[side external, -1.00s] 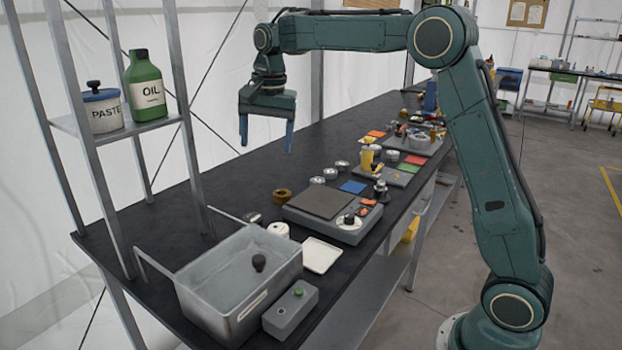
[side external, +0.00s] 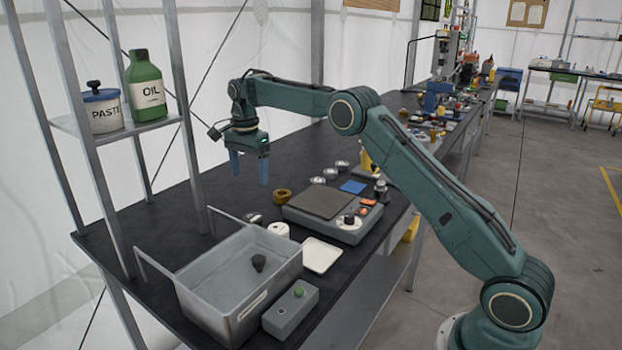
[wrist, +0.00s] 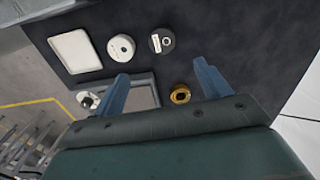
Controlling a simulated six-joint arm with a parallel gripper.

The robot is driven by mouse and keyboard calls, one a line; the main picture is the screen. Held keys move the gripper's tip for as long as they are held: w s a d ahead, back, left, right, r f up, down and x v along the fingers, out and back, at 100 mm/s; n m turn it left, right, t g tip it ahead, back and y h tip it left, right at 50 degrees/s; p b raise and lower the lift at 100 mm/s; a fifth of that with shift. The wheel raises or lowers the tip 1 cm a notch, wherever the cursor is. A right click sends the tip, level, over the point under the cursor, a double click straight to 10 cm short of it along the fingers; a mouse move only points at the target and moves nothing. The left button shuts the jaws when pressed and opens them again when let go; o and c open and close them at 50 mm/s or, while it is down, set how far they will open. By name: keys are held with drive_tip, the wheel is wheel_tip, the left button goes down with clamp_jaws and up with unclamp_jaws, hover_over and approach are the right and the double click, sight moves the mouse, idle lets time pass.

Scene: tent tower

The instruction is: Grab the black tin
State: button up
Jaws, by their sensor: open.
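The black tin (wrist: 162,40) is a round dark tin with a pale top, seen from above in the wrist view. It lies on the black bench. In the side view a small dark round thing (side external: 253,217) beside the basin looks like the same tin, with its far side partly dim. My gripper (side external: 249,178) is open and empty, its blue fingers pointing down above the bench, higher than the tin and apart from it. In the wrist view the gripper (wrist: 161,72) has the tin ahead of its fingertips.
A white roll (side external: 278,230), brass ring (side external: 282,196), grey scale (side external: 333,212) and white tray (side external: 321,255) are close to the tin. A grey basin (side external: 240,315) holding a dark knob stands in front. A shelf post rises at left. Bare bench lies left of the ring.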

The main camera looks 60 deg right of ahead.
hover_over(252, 217)
drive_tip(key=f, duration=0.8)
drive_tip(key=shift+s+f, duration=0.2)
drive_tip(key=shift+f, duration=0.05)
drive_tip(key=shift+w+f, duration=0.2)
drive_tip(key=shift+f, duration=2.4)
drive_tip(key=c, duration=1.1)
drive_tip(key=shift+r, duration=0.15)
